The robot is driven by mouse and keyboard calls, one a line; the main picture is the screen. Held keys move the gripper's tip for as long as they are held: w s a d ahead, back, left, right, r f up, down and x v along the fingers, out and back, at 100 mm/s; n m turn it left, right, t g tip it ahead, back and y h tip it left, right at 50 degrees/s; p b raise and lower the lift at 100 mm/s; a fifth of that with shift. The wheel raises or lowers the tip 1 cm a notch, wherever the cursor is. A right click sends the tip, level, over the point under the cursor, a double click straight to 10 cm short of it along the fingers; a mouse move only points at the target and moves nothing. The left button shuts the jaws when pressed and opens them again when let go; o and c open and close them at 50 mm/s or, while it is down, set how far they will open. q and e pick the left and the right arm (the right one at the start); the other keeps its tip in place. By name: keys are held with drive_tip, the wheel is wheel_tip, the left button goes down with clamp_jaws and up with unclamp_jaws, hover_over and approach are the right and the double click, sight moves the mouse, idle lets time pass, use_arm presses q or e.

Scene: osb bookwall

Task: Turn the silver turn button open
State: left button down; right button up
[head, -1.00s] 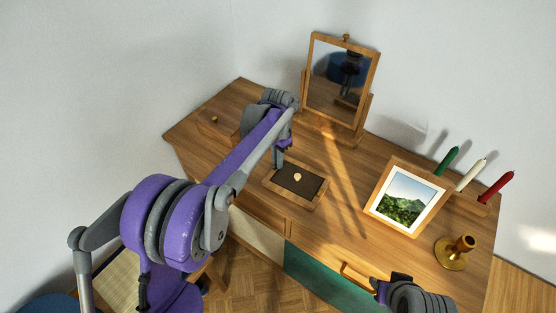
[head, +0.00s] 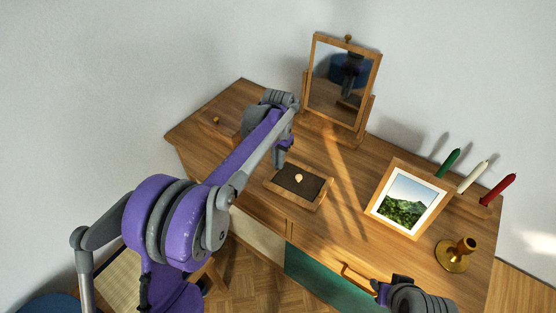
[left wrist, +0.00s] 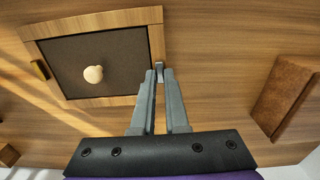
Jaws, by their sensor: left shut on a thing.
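The silver turn button (left wrist: 160,66) is a small metal piece at the right edge of a wooden frame around a dark panel (left wrist: 120,60). The panel has a pale round knob (left wrist: 93,74). My left gripper (left wrist: 160,76) is shut on the button, with its fingertips close together and hiding part of it. In the head view my left gripper (head: 277,160) points down at the back left edge of the framed panel (head: 290,187), and the button is hidden there. My right gripper (head: 379,289) is at the bottom by the desk front; its fingers are unclear.
A brown block (left wrist: 284,92) lies right of the fingers. On the desk stand a mirror (head: 340,84), a landscape picture (head: 405,198), a brass candlestick (head: 455,254) and three candles. A wooden handle (head: 356,277) is near my right gripper.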

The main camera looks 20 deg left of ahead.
use_arm(q)
drive_tip(key=c, duration=0.9)
unclamp_jaws()
wheel_tip(320, 180, up, 11)
drive_tip(key=shift+f+p, duration=0.1)
drive_tip(key=shift+p, duration=0.35)
drive_tip(key=s+a+r+n+t+p, duration=0.1)
drive_tip(key=s+r+n+t+p, duration=0.15)
drive_tip(key=s, duration=1.25)
drive_tip(key=s+f+t, duration=0.1)
drive_tip(key=s+f, duration=0.1)
drive_tip(key=s, duration=0.2)
drive_tip(key=s+f+t+p, duration=0.1)
drive_tip(key=s, duration=0.4)
drive_tip(key=s+a+f+t+p, duration=0.1)
drive_tip(key=s+f, duration=0.1)
drive_tip(key=s, duration=0.2)
drive_tip(key=shift+s+a+f+n, duration=0.1)
drive_tip(key=shift+s+f+n, duration=0.2)
drive_tip(key=shift+n, duration=0.05)
